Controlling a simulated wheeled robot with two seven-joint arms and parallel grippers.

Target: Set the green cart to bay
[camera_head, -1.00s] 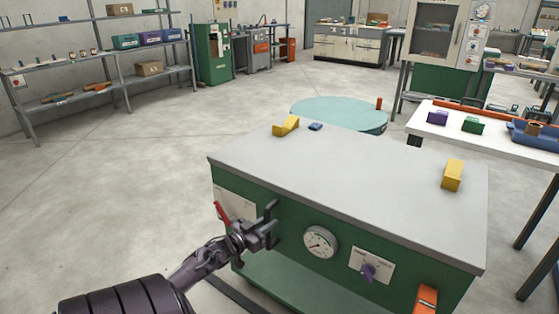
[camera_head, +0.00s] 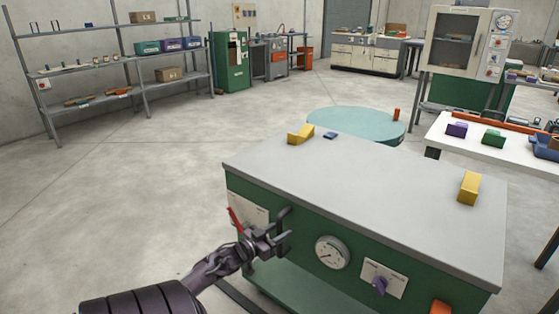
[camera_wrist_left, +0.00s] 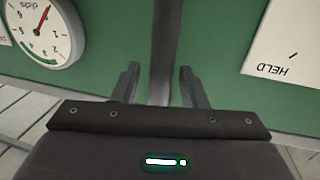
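The green cart (camera_head: 400,200) has a grey top and stands in front of me in the head view. A dark upright handle (camera_head: 285,220) is on its near face, left of a round gauge (camera_head: 332,253). My left gripper (camera_head: 274,238) is at this handle. In the left wrist view its fingers (camera_wrist_left: 158,80) stand apart on either side of the dark bar (camera_wrist_left: 165,40), with a gap showing on the left. A red lever (camera_head: 235,219) lies on a white plate left of the handle. A plate marked HELD (camera_wrist_left: 285,45) shows in the wrist view. My right gripper is not in view.
A teal disc (camera_head: 356,122) lies behind the cart. A white table (camera_head: 490,153) stands to the right. The floor (camera_head: 120,200) to the left is clear.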

